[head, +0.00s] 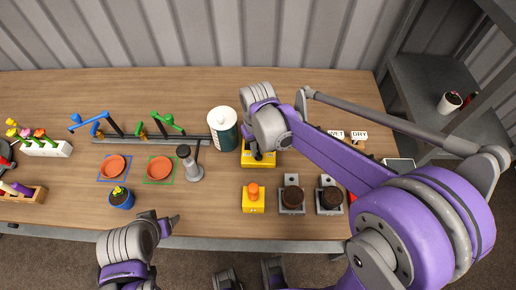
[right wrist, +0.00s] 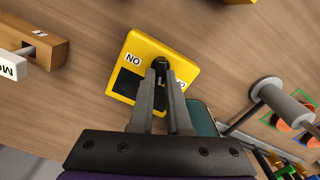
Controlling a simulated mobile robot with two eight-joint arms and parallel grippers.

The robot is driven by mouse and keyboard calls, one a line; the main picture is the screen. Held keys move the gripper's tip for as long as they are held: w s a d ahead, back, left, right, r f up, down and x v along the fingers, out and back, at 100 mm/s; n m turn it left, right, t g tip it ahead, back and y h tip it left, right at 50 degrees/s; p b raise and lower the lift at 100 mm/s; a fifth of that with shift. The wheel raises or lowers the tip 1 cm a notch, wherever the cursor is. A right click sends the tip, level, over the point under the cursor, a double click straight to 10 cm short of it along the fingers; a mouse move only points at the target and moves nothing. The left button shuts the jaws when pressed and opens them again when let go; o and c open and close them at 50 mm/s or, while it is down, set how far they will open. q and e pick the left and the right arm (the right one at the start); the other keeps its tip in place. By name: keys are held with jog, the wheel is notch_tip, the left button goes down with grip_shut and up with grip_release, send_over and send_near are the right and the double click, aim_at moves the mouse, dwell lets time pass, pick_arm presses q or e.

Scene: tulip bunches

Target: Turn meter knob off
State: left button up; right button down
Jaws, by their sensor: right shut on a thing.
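The yellow meter (head: 268,161) sits at the middle of the table, partly hidden under my right gripper (head: 258,153) in the head view. In the right wrist view the meter (right wrist: 143,44) shows a dark panel, an ON label (right wrist: 133,59) and an OFF label (right wrist: 181,85) partly covered by a finger. My right gripper (right wrist: 161,72) is shut on the black knob (right wrist: 160,64) between these labels. The fingers hide much of the knob, so its exact pointing is unclear. My left gripper (head: 162,219) is empty at the table's front edge, its fingers apart.
A yellow box with an orange top (head: 253,198) and two grey bases with dark brown pots (head: 292,197) stand in front of the meter. A white-lidded green canister (head: 223,128) stands close on its left. WET and DRY signs (head: 359,135) stand to the right.

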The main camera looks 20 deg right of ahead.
aim_at(258, 152)
jog(key=shift+n, duration=0.4)
jog(key=c, duration=0.9)
grip_release()
jog(key=shift+r, duration=0.1)
pick_arm(q)
jog(key=shift+w+r+p, duration=0.1)
jog(key=shift+r+p, duration=0.3)
jog(key=shift+r, duration=0.05)
pick_arm(e)
notch_tip(258, 152, up, 11)
jog(key=shift+f, duration=0.15)
